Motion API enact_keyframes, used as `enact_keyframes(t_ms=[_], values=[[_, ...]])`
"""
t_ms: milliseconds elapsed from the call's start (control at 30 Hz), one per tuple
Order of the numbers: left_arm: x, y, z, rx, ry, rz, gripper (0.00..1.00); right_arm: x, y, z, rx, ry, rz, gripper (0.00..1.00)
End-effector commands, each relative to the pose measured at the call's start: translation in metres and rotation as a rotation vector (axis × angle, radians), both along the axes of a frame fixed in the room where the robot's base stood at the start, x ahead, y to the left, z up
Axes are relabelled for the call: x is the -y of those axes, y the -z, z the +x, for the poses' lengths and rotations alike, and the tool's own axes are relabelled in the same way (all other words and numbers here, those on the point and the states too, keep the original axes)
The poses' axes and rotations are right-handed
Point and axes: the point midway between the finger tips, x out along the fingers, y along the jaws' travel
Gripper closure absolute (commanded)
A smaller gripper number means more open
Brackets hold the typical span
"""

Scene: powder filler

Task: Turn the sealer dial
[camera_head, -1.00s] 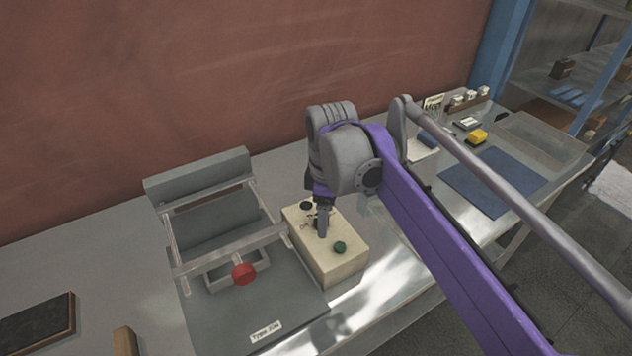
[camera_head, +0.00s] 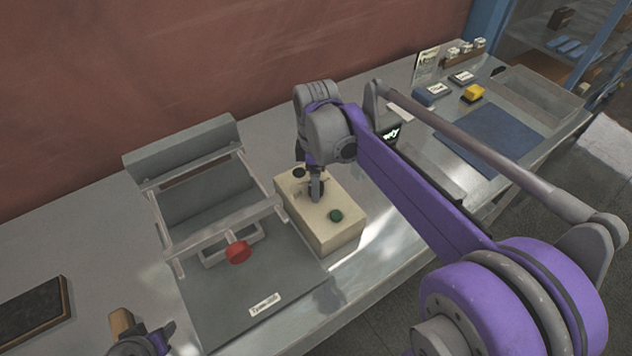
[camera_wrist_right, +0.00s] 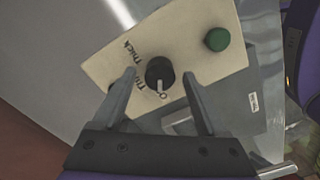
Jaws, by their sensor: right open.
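The sealer control box (camera_head: 335,230) is cream, with a green button (camera_head: 336,215). Its black dial (camera_wrist_right: 158,72) has a white pointer mark aimed down in the right wrist view. Printed words that seem to read "Thin" and "Thick" stand beside it. My right gripper (camera_wrist_right: 161,76) is open, with one finger on each side of the dial; contact cannot be told. In the head view my right gripper (camera_head: 317,196) reaches down over the box and mostly hides the dial. My left gripper (camera_head: 142,342) shows partly at the bottom edge; its jaws are unclear.
The grey sealer (camera_head: 225,270) with a red knob (camera_head: 238,251) stands left of the box. A dark board (camera_head: 30,312) and a wooden block (camera_head: 121,322) lie further left. A blue mat (camera_head: 488,135) and a clear tray (camera_head: 545,97) lie at the right.

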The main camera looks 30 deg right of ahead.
Motion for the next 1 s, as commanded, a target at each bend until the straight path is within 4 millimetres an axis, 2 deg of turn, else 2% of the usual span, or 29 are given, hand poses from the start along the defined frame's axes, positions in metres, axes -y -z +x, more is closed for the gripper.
enact_keyframes(t_ms=[100,367,467,800,1000], values=[[0.0,0.0006,-0.0003,-0.001,0.0,0.0,0.5,-0.0002,0.0069,-0.0001,0.0,0.0,0.0,0.25],[0.0,0.0005,-0.0002,0.0,0.0,0.0,0.5,-0.0001,0.008,0.0,0.0,0.0,0.0,0.25],[0.0,0.0005,-0.0002,0.0,0.0,0.0,0.5,-0.0001,0.0079,0.0,0.0,0.0,0.0,0.39],[0.0,0.0005,-0.0003,0.0,0.0,0.0,0.5,-0.0001,0.0078,0.0,0.0,0.0,0.0,1.0],[0.0,0.0006,-0.0003,-0.001,0.0,0.0,0.5,-0.0001,0.0078,-0.0001,0.0,0.005,0.0,1.0]])
